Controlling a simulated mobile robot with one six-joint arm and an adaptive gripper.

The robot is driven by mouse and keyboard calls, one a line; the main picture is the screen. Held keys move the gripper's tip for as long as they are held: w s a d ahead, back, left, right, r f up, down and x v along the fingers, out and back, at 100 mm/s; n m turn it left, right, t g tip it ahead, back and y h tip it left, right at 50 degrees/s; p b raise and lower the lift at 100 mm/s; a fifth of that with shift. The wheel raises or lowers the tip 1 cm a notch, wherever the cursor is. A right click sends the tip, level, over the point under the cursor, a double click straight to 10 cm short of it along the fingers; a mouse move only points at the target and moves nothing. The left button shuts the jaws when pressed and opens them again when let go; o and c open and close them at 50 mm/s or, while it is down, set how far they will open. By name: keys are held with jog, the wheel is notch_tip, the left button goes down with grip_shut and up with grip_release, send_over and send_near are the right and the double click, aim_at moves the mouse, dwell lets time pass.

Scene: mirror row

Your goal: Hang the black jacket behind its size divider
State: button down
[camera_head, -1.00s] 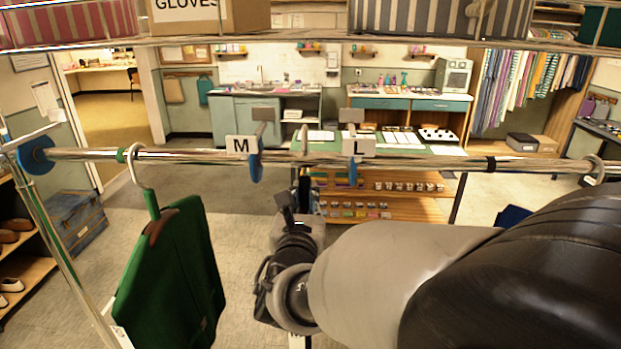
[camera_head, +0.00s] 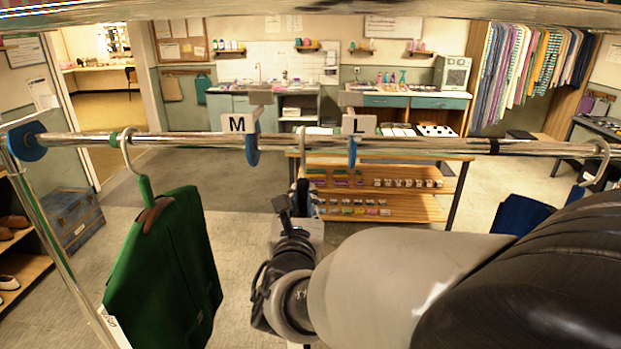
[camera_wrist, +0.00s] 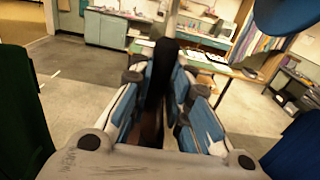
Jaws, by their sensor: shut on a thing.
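My gripper (camera_head: 300,215) is just below the rail, between the size dividers M (camera_head: 239,125) and L (camera_head: 358,125). It is shut on the hanger of the black jacket (camera_wrist: 163,75), which shows as a dark, narrow, edge-on strip between the blue-padded fingers in the wrist view. The hanger's hook (camera_head: 302,138) is at the rail (camera_head: 200,141) between M and L. Whether its weight rests on the rail I cannot tell. Most of the jacket is hidden behind my wrist and arm.
A green jacket (camera_head: 165,265) hangs left of M. A dark blue garment (camera_head: 520,214) hangs at the right, partly behind my arm. A metal shelf edge (camera_head: 300,17) runs above the rail. A wooden display table (camera_head: 380,205) stands beyond.

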jog(key=shift+r, duration=0.1)
jog(key=c, duration=1.4)
grip_release()
jog(key=shift+o, duration=0.4)
jog(key=o, duration=0.5)
jog(key=shift+s+a, duration=0.2)
jog(key=shift+s, duration=5.85)
